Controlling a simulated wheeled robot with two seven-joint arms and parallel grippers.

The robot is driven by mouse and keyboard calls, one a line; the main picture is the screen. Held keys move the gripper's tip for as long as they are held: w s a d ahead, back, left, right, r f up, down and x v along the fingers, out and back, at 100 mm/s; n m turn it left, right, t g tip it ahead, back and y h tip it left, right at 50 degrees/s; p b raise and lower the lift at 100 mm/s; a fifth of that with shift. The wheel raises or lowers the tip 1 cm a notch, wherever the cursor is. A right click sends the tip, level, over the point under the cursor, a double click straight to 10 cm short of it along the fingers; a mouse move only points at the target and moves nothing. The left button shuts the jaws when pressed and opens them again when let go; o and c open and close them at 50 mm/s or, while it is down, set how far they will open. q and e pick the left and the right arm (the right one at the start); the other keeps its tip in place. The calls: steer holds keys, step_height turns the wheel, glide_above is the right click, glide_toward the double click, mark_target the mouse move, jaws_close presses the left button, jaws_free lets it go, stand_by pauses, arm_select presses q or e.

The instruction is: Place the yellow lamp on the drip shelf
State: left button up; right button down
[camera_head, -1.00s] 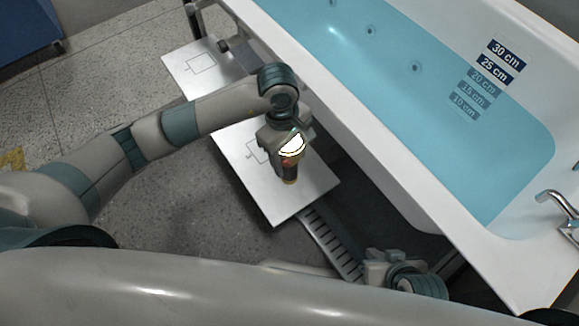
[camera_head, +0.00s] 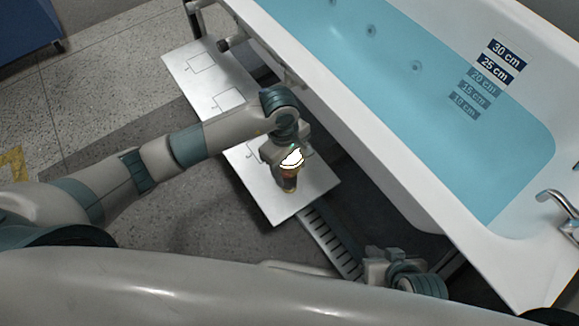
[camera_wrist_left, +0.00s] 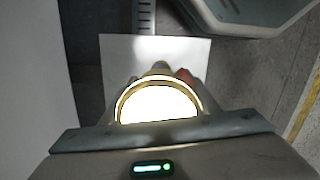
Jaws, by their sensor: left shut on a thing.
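The yellow lamp (camera_head: 288,182), with a bright glowing top, is upright in my left gripper (camera_head: 290,160). The gripper is shut on it. In the left wrist view the lit lamp (camera_wrist_left: 158,104) fills the middle, and the jaws are largely hidden behind it. The lamp is over the near part of a pale flat panel (camera_head: 268,203); I cannot tell whether its base touches. A slotted grey strip (camera_head: 328,240), perhaps the drip shelf, lies just beyond the panel's near corner. My right gripper (camera_head: 378,268) is beside that strip, its jaws unclear.
The white bathtub (camera_head: 365,160) with blue water stands right of the panels, its wall close to my left gripper. More pale panel (camera_head: 195,65) with outlined squares runs up the left. Speckled floor (camera_head: 110,60) is open at left. A tap (camera_head: 558,203) is at far right.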

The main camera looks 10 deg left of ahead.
mark_target(293, 163)
arm_select(q)
steer(key=shift+f, duration=0.1)
steer(key=o, duration=1.1)
steer(key=shift+o, duration=0.2)
steer(key=shift+w+a+r, duration=0.1)
steer(key=shift+a+r, duration=0.05)
steer(key=shift+r, duration=1.15)
steer(key=shift+w+a+r, duration=0.1)
steer(key=shift+r, duration=1.15)
steer(key=shift+w+a+r, duration=0.1)
steer(key=shift+a+r, duration=0.05)
steer(key=shift+r, duration=1.15)
